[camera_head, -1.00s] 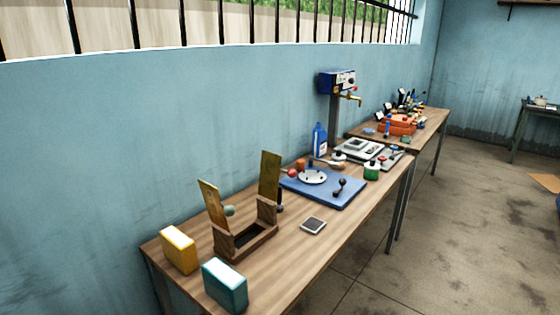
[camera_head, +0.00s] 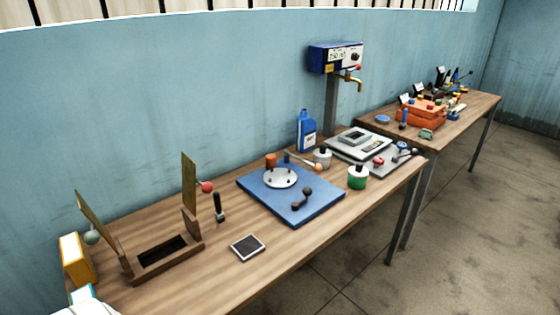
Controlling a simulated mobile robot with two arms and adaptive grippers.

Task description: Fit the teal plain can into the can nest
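A teal can (camera_head: 82,294) shows only as a small strip at the bottom left edge. A pale white rounded shape, which may be part of my arm, covers most of it. A wooden frame with a dark rectangular opening (camera_head: 137,273) stands to its right and looks like the can nest. Two upright yellowish flaps, each with a ball knob, rise from its sides. The opening looks empty. No fingers of either gripper can be made out.
A small black-handled tool (camera_head: 219,207) and a dark square pad (camera_head: 247,247) are right of the nest. Further right are a blue board (camera_head: 323,207) with a white disc, a green jar (camera_head: 357,178), a blue bottle (camera_head: 306,130) and a tap unit (camera_head: 337,57).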

